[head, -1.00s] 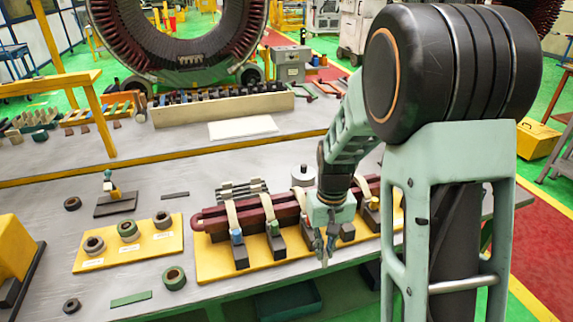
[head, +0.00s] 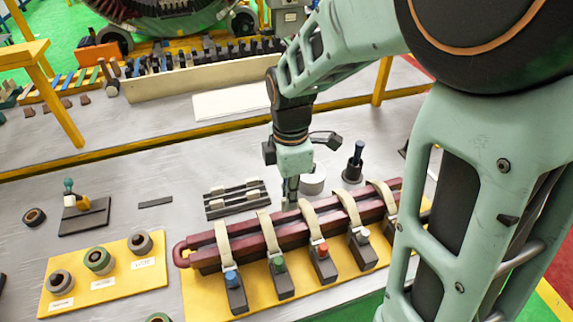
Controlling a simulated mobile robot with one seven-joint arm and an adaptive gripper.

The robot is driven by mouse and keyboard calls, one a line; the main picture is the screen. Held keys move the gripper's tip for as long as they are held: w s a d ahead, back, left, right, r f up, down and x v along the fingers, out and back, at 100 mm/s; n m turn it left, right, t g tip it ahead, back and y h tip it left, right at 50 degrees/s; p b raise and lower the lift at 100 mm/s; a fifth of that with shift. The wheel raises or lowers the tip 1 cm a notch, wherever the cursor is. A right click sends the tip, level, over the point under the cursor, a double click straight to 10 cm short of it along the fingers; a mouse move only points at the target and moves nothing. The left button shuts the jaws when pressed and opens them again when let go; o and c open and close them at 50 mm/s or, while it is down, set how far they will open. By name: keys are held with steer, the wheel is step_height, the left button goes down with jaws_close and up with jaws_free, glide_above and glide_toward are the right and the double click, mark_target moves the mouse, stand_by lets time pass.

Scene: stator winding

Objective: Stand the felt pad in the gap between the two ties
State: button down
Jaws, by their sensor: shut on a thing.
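A dark red coil (head: 292,231) lies on a yellow board (head: 208,299). Several pale ties loop over it, among them one with a green block (head: 264,228) and one with a red block (head: 309,216). My gripper (head: 290,194) points down at the coil's far side, near the gap between these two ties. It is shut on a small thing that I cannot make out. Its fingertips are small and partly hidden by the coil; whether they touch it is unclear. I cannot identify the felt pad for certain.
A slotted rack (head: 237,199) stands left of my gripper, and a pale grey cylinder (head: 313,180) is just right of it. A dark post (head: 355,162) stands farther right. A yellow board with rolls (head: 118,289) and a dark strip (head: 155,203) lie left. My arm hides the right side.

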mark_target(288, 211)
steer(key=shift+w+a+r+n, duration=0.1)
steer(key=shift+w+a+n, duration=0.05)
steer(key=shift+w+n, duration=0.15)
steer(key=shift+s+f+b, duration=0.2)
steer(key=shift+f+b, duration=0.15)
steer(key=shift+w+f+b, duration=0.1)
steer(key=shift+f+b, duration=2.2)
steer(key=shift+f, duration=0.75)
steer(key=c, duration=1.9)
jaws_free()
steer(key=shift+c, duration=0.2)
steer(key=shift+r, duration=0.15)
step_height(288, 211, up, 12)
steer(key=shift+f, duration=0.1)
